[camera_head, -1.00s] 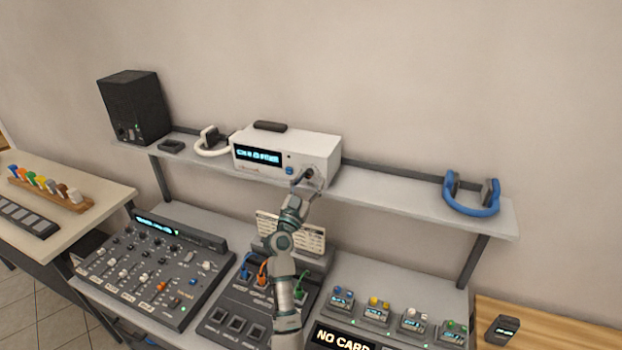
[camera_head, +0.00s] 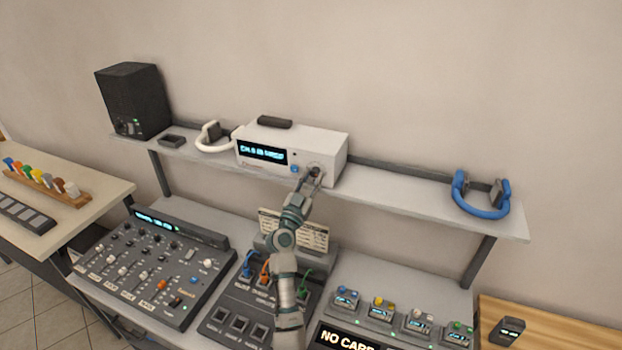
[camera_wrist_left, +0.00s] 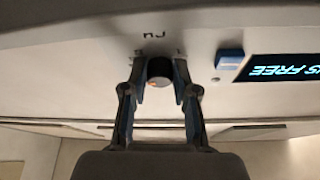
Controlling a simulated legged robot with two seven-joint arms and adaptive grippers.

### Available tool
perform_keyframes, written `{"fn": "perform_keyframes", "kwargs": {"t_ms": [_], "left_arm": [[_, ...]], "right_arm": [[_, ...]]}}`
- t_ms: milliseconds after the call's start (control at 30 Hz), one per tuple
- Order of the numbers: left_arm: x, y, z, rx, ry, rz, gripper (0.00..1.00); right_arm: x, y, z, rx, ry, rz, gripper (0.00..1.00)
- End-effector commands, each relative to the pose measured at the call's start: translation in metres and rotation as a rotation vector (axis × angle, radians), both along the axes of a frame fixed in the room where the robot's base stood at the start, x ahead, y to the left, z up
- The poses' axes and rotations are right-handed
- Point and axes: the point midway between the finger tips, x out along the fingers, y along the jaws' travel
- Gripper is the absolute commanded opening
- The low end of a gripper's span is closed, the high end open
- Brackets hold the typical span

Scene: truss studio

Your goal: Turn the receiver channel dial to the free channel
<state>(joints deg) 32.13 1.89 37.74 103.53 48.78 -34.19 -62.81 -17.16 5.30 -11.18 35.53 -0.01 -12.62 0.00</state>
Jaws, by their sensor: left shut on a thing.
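The white receiver (camera_head: 315,141) stands on the raised shelf. Its lit display (camera_head: 262,153) is small and blurred in the head view. In the left wrist view the display (camera_wrist_left: 288,68) is cut off and upside down, and its visible part reads "IS FREE". The dark channel dial (camera_wrist_left: 159,70) sits on the receiver's front face, right of the display in the head view. My left gripper (camera_head: 315,174) is at the dial, its fingers on either side of it. In the wrist view the gripper (camera_wrist_left: 159,88) is shut on the dial. My right gripper is not in view.
A blue button (camera_head: 295,169) sits between display and dial. White headphones (camera_head: 214,140) and a black speaker (camera_head: 134,101) are left on the shelf (camera_head: 400,190); blue headphones (camera_head: 482,204) are right. Below are a mixer (camera_head: 150,268), a patch panel with cables and a card stand (camera_head: 290,232).

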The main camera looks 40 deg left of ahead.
Motion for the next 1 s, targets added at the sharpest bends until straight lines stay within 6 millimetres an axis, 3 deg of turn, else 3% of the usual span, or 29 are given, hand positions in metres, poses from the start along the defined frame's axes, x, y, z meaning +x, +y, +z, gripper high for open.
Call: {"fn": "perform_keyframes", "kwargs": {"t_ms": [267, 533, 900, 933, 1000], "left_arm": [[-0.002, 0.0, 0.01, -0.094, -0.047, 0.008, 0.0], [-0.003, 0.0, 0.013, -0.338, -0.125, 0.009, 0.0], [-0.004, 0.003, 0.009, -0.372, -0.139, 0.011, 0.0], [-0.004, 0.003, 0.009, -0.372, -0.139, 0.011, 0.36], [-0.003, 0.003, 0.008, -0.373, -0.136, 0.012, 0.53]], "right_arm": [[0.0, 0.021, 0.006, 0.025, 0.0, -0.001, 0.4], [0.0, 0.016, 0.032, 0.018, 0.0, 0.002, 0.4], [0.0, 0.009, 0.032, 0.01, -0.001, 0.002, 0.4], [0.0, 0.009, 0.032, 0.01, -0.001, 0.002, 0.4], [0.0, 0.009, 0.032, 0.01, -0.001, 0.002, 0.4]]}}
